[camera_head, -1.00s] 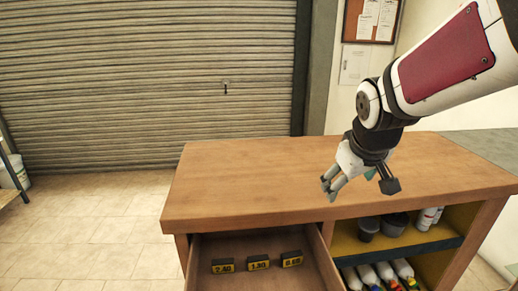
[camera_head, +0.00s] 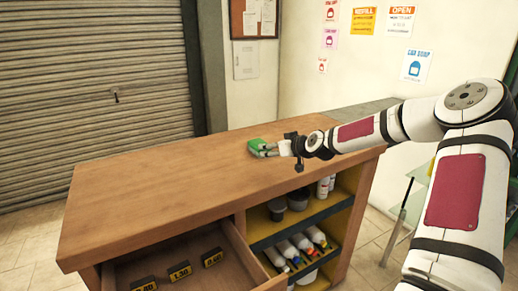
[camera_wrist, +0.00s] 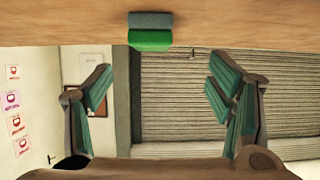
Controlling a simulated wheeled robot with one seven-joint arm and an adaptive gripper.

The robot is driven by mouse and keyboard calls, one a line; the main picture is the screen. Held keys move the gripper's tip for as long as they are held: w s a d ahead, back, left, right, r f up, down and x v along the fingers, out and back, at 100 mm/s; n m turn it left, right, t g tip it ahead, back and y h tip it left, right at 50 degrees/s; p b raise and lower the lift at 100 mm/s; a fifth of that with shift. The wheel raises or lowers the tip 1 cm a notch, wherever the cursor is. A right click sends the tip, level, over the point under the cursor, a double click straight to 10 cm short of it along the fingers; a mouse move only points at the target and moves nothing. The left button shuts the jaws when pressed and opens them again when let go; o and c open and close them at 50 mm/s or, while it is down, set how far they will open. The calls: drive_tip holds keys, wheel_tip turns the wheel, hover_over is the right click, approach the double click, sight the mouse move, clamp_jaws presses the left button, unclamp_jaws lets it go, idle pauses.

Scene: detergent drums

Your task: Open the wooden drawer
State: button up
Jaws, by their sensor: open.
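The wooden drawer (camera_head: 240,262) is pulled out at the front left of the wooden counter (camera_head: 150,190). Several small black-and-yellow price tags, such as one tag (camera_head: 180,271), lie inside it. My gripper (camera_head: 273,149) is away from the drawer, low over the far right part of the counter top. It is open, with its fingers spread in the wrist view (camera_wrist: 160,72). A green sponge-like block (camera_head: 257,146) lies on the counter just ahead of the fingers. It also shows in the wrist view (camera_wrist: 150,39), beyond the fingertips; I cannot tell whether they touch it.
The counter's open shelves hold dark tubs (camera_head: 298,199) and white bottles (camera_head: 323,187) above, with several bottles (camera_head: 290,250) lying below. A roller shutter (camera_head: 90,90) stands behind. A glass-topped table (camera_head: 405,215) is at right. Most of the counter top is clear.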

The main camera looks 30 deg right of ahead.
drive_tip(key=shift+w+d, duration=0.1)
drive_tip(key=shift+d, duration=0.4)
approach(259, 143)
drive_tip(key=x, duration=0.2)
drive_tip(key=f+x, duration=0.1)
drive_tip(key=x, duration=0.2)
drive_tip(key=shift+s+d+b, duration=0.15)
drive_tip(key=shift+s+b, duration=0.1)
drive_tip(key=shift+b, duration=0.1)
drive_tip(key=shift+r+x, duration=0.15)
drive_tip(key=shift+x, duration=1.15)
drive_tip(key=shift+r+x, duration=0.1)
drive_tip(key=shift+x, duration=1.25)
drive_tip(key=shift+w, duration=0.1)
drive_tip(key=c, duration=1.3)
drive_tip(key=shift+c, duration=0.2)
drive_tip(key=shift+r, duration=0.15)
